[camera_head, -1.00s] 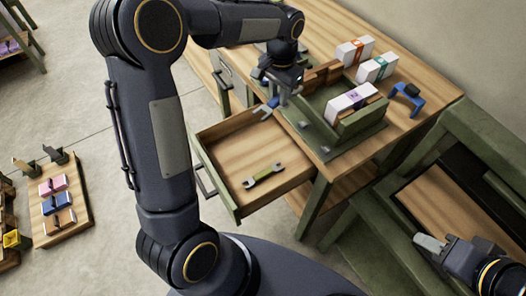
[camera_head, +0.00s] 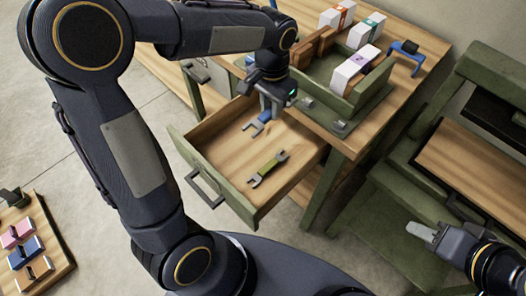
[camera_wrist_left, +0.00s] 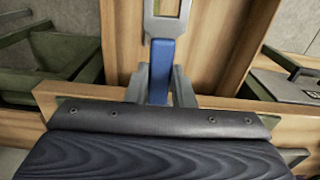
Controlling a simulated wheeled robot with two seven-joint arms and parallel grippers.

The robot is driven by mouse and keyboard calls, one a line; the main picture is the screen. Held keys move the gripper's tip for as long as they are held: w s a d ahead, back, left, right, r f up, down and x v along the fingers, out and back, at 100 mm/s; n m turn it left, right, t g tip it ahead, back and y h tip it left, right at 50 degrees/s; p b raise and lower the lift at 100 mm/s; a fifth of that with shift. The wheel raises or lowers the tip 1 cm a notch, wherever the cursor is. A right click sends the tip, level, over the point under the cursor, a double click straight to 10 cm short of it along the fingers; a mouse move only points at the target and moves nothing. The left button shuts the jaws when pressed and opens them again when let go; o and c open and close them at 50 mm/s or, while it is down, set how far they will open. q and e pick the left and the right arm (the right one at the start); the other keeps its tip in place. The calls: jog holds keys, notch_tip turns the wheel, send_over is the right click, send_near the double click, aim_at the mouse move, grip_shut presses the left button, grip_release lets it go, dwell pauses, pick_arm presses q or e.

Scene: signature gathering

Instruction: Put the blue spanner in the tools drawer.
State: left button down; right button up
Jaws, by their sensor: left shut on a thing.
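The blue spanner (camera_head: 256,126) is held in my left gripper (camera_head: 266,112), over the back part of the open drawer (camera_head: 215,157). In the left wrist view the blue handle of the spanner (camera_wrist_left: 162,60) lies between the two fingers (camera_wrist_left: 158,90), and its grey end points away over the wooden drawer floor. I cannot tell whether the spanner touches the drawer. A green spanner (camera_head: 266,169) lies on the drawer floor, in front of the blue one. My right gripper (camera_head: 421,231) is at the lower right; its finger opening is unclear.
The wooden worktop (camera_head: 415,75) behind the drawer carries a green rack (camera_head: 350,100) with boxes and a blue clamp-like object (camera_head: 405,48). A green bench (camera_head: 480,150) stands at the right. A board (camera_head: 50,255) with coloured blocks is at lower left.

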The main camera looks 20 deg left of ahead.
pick_arm(q)
jog(key=s+d+f+b, duration=0.1)
jog(key=s+f+b, duration=0.3)
jog(key=f+b, duration=0.45)
send_over(241, 145)
jog(key=f, duration=0.7)
jog(key=d+f, duration=0.1)
jog(key=f, duration=0.2)
jog(key=shift+s+f, duration=0.2)
jog(key=shift+s, duration=0.05)
jog(key=shift+w+a+f, duration=0.1)
jog(key=shift+a+f, duration=0.2)
jog(key=shift+f, duration=0.05)
jog(key=shift+w+a+f, duration=0.1)
jog(key=shift+f, duration=0.8)
jog(key=shift+w+a+f, duration=0.1)
jog(key=shift+f, duration=0.75)
jog(key=shift+s, duration=0.1)
